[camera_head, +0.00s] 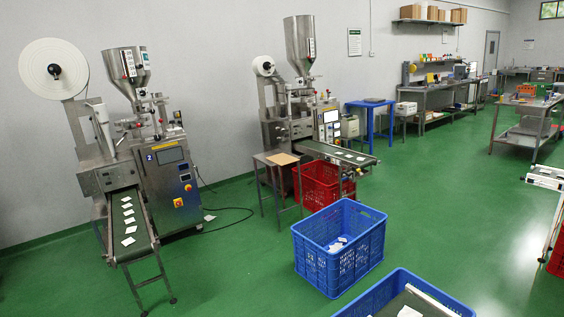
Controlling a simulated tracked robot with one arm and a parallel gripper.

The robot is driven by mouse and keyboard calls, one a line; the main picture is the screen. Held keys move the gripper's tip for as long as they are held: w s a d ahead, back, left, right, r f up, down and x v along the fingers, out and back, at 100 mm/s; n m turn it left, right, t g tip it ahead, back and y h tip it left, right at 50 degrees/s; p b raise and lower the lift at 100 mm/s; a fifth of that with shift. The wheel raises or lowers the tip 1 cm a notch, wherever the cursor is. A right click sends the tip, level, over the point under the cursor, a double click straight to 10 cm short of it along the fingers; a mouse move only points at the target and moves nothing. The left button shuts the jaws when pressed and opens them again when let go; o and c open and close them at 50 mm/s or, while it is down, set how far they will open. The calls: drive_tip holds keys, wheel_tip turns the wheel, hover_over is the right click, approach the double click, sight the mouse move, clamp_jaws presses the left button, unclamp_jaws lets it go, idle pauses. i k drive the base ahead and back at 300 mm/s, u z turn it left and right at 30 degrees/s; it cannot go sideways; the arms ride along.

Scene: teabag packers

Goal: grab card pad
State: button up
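A flat tan square (281,159), which looks like a card pad, lies on top of a small grey metal stand (262,160). The stand is beside the second packing machine (290,112), near the middle of the view. The tan square is small here, and I cannot tell how thick it is. My gripper is not in view.
A red crate (312,200) stands right of the stand, beneath a conveyor (325,149). A blue crate (367,257) with white bags is in front. Another blue crate (420,275) is at the bottom edge. Machine 2 (165,185) stands left, with black cable (240,209) on the floor.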

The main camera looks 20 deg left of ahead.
sight(282, 160)
drive_tip(key=u, duration=1.15)
drive_tip(key=i, duration=7.15)
drive_tip(key=z, duration=0.05)
